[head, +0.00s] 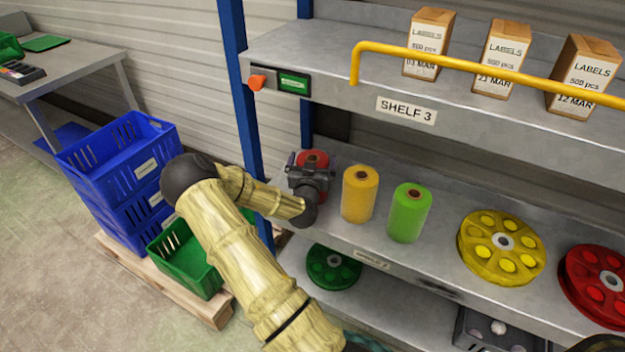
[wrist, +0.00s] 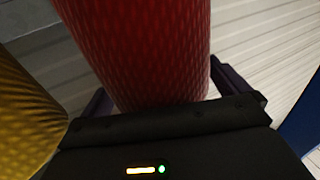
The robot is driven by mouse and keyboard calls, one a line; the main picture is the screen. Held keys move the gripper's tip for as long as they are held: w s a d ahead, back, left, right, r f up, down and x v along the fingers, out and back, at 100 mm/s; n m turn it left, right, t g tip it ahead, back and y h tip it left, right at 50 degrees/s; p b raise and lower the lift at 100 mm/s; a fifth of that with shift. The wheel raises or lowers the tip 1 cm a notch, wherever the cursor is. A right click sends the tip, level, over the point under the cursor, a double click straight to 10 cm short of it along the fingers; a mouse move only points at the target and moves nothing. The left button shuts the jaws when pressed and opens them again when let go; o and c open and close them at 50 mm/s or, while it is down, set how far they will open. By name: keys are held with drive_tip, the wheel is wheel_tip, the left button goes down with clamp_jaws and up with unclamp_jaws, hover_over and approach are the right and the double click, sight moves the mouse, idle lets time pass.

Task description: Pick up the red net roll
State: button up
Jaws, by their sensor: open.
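The red net roll (head: 313,160) stands on the middle shelf at its left end, and my gripper hides most of it in the head view. In the wrist view the red roll (wrist: 140,45) fills the space in front of my gripper (wrist: 168,88). The dark fingers show at the left and right sides of the roll, open. I cannot tell whether either finger touches it. In the head view my gripper (head: 309,170) is level with the roll, at its near side.
A yellow roll (head: 360,194) stands just right of the red one, close to my gripper; a green roll (head: 408,212) is further right. A yellow reel (head: 500,246) lies beyond. The upper shelf (head: 375,75) overhangs. A blue post (head: 240,90) rises at left.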

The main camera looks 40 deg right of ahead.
idle(0.5)
drive_tip(key=c, duration=1.4)
drive_tip(key=shift+r, duration=0.1)
wheel_tip(320, 180, up, 10)
drive_tip(key=shift+f+p, duration=0.1)
drive_tip(key=shift+p, duration=0.95)
